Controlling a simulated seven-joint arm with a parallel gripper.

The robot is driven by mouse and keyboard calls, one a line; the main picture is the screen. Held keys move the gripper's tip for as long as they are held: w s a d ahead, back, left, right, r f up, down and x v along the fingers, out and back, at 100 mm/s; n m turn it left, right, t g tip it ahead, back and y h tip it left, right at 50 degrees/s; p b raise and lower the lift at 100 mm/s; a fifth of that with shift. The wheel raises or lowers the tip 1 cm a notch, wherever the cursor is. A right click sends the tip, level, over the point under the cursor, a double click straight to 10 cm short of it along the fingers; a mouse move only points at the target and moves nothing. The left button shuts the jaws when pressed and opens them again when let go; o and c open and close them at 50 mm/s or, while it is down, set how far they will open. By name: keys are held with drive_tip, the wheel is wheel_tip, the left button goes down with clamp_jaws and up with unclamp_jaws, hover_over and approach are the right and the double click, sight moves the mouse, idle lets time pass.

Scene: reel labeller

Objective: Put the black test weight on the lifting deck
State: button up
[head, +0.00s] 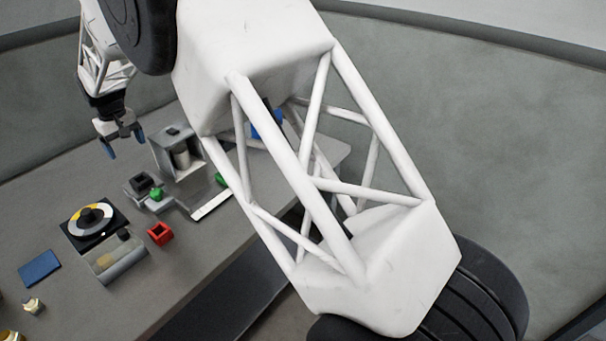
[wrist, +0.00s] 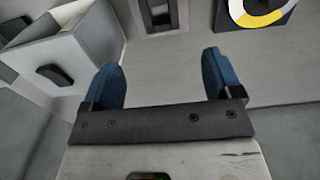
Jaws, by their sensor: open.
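My gripper (head: 120,144) is open and empty above the far left of the table in the head view. Its two blue fingers stand wide apart in the wrist view (wrist: 164,82), with bare tabletop between them. A small black block (head: 143,182), possibly the test weight, sits on a grey base beside the grey machine. A black part on a grey frame also shows at the top of the wrist view (wrist: 158,14). A small dark piece (head: 123,235) is at the silver, rounded unit (head: 118,262). I cannot tell for sure which part is the lifting deck.
The grey machine (head: 165,146) holds a silver cylinder. Green pieces (head: 156,195) lie near it. A yellow, white and black disc (head: 74,225) lies on a dark plate. A red hollow cube (head: 160,233) and blue pad (head: 40,268) are nearer. My arm hides the table's right side.

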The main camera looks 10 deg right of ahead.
drive_tip(key=s+d+r+m, duration=0.1)
drive_tip(key=s+d+r, duration=0.25)
drive_tip(key=d, duration=0.55)
drive_tip(key=s+d+r+m+t, duration=0.15)
drive_tip(key=d+r, duration=0.35)
drive_tip(key=d, duration=0.5)
drive_tip(key=s+d+r+m+g, duration=0.1)
drive_tip(key=s+d+r, duration=0.25)
drive_tip(key=d, duration=0.55)
drive_tip(key=s+d+r+m+t, duration=0.1)
drive_tip(key=s+d+r+m, duration=0.15)
drive_tip(key=s+d, duration=0.95)
drive_tip(key=s+d+f+m, duration=0.1)
drive_tip(key=s+d+f, duration=0.1)
drive_tip(key=s+d, duration=0.7)
drive_tip(key=s+d+f+m+t, duration=0.1)
drive_tip(key=s+d+f+m, duration=0.1)
drive_tip(key=s+d, duration=0.6)
drive_tip(key=s+f, duration=0.1)
drive_tip(key=s, duration=0.5)
drive_tip(key=shift+d, duration=0.35)
drive_tip(key=shift+w, duration=0.1)
